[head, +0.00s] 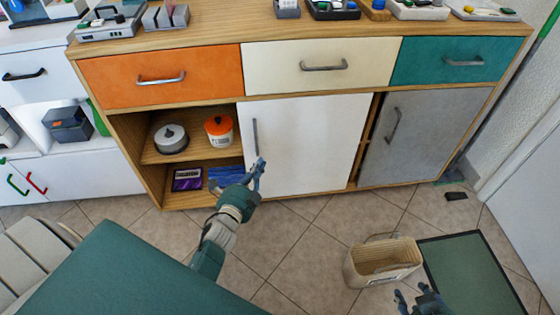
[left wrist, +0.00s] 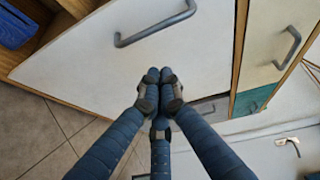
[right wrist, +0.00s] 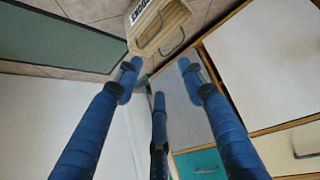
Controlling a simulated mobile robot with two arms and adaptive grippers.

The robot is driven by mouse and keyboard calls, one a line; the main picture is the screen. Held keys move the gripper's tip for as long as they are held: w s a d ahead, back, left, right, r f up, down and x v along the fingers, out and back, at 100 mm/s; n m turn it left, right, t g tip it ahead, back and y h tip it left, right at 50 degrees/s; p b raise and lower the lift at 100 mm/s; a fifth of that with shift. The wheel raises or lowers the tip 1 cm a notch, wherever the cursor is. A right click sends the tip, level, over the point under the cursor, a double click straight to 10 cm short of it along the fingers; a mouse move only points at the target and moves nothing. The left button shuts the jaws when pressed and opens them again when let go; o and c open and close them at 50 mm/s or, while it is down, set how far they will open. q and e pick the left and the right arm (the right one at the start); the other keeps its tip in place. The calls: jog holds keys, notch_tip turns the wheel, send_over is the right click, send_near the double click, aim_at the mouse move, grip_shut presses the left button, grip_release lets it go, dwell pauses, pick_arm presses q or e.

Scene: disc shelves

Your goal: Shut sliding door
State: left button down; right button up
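The white sliding door (head: 308,145) covers the middle of the wooden cabinet. The left compartment is open beside it, and a narrow dark gap shows at its right edge. Its upright metal handle (head: 255,137) is near its left edge. The door (left wrist: 150,55) and handle (left wrist: 155,28) also show in the left wrist view. My left gripper (head: 258,172) is in front of the door near the handle's lower end. Its fingertips (left wrist: 158,76) are together, with nothing seen between them. My right gripper (head: 420,297) is low at the front right, fingers spread and empty (right wrist: 158,70).
A grey pot (head: 171,138) and an orange-lidded pot (head: 219,131) stand in the open compartment. A grey door (head: 425,135) is at the right. A beige basket (head: 382,263) and green mat (head: 475,270) are on the floor. A teal surface (head: 120,275) fills the lower left.

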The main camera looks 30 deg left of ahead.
pick_arm(q)
notch_tip(320, 180, up, 2)
jog(key=m+t, duration=0.1)
jog(key=b, duration=0.3)
send_near(277, 128)
jog(key=shift+m, duration=0.3)
jog(key=w, duration=0.4)
jog(key=shift+w+r, duration=0.1)
jog(key=shift+w, duration=0.2)
jog(key=shift+s+a, duration=0.1)
jog(key=shift+a, duration=0.2)
jog(key=shift+s+a+p, duration=0.3)
jog(key=shift+s+a, duration=0.8)
jog(key=shift+s, duration=0.1)
pick_arm(e)
jog(key=w+a+r+t+y, duration=0.1)
jog(key=w+r+t, duration=0.4)
jog(key=r, duration=0.5)
jog(key=shift+w+a+r+y, duration=0.15)
jog(key=shift+w+a+y, duration=0.15)
jog(key=shift+w, duration=0.6)
